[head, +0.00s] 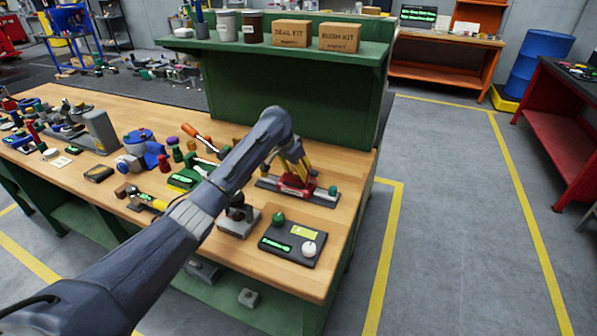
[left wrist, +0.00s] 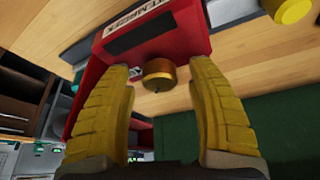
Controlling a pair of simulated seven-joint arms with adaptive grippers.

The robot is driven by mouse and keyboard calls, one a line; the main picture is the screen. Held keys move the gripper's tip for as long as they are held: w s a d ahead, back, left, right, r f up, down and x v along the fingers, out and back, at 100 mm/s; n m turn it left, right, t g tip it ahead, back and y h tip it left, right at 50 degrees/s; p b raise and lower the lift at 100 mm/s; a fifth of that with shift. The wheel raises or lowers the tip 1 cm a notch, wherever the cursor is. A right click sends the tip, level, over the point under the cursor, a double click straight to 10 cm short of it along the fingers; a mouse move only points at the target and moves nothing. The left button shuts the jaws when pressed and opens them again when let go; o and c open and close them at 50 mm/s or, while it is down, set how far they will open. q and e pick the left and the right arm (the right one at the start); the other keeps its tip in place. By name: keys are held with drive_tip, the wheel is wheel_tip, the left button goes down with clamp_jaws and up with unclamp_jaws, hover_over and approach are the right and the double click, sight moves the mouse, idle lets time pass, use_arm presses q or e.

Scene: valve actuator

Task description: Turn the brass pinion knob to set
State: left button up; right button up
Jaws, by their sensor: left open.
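The brass pinion knob (left wrist: 159,76) is a short round cylinder on the face of a red housing (left wrist: 175,40) in the left wrist view. In the head view the red housing (head: 293,187) sits on a dark base strip near the right end of the bench, and the knob is hidden there. My left gripper (head: 295,160) is over the housing with its yellow fingers pointing at it. In the left wrist view its fingers (left wrist: 160,72) are open, one on each side of the knob, with a visible gap on both sides. My right gripper is out of view.
A dark panel (head: 272,248) with a green button and white dial lies in front of the housing. A grey block (head: 238,228) stands beside it. Several tools and devices crowd the wooden bench to the left. A green shelf back (head: 290,95) rises behind the housing.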

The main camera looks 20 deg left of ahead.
use_arm(q)
clamp_jaws()
idle(0.3)
idle(0.3)
drive_tip(key=m, duration=0.2)
drive_tip(key=m+g+h, duration=0.1)
drive_tip(key=m, duration=0.1)
drive_tip(key=shift+r+m+h, duration=0.1)
drive_tip(key=shift+m+h, duration=0.2)
drive_tip(key=shift+m, duration=0.1)
drive_tip(key=shift+m+g+h, duration=0.4)
drive_tip(key=shift+m+g, duration=0.3)
drive_tip(key=shift+m, duration=1.4)
drive_tip(key=shift+d, duration=0.1)
unclamp_jaws()
drive_tip(key=v, duration=1.2)
